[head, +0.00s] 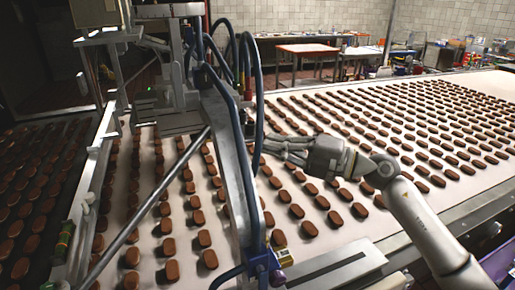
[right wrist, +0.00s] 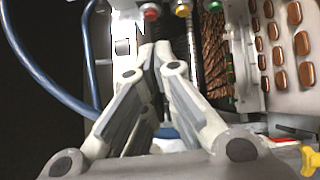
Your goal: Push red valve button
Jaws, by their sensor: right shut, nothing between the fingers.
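A red button (right wrist: 150,12) shows at the top of the right wrist view, beside a yellow one (right wrist: 183,10) and a green one (right wrist: 215,6). My right gripper (right wrist: 155,48) is shut and empty, its fingertips just below the red button in that view. A small gap shows between them in the picture; I cannot tell the true distance. In the head view my right gripper (head: 270,148) reaches in from the right, with its fingertips beside the grey metal arm of the machine (head: 232,160). I cannot make out the red button there. My left gripper is not in view.
Blue hoses (head: 258,85) hang by the machine arm, and a blue hose (right wrist: 40,75) curves at left in the wrist view. Tables (head: 305,50) stand far behind.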

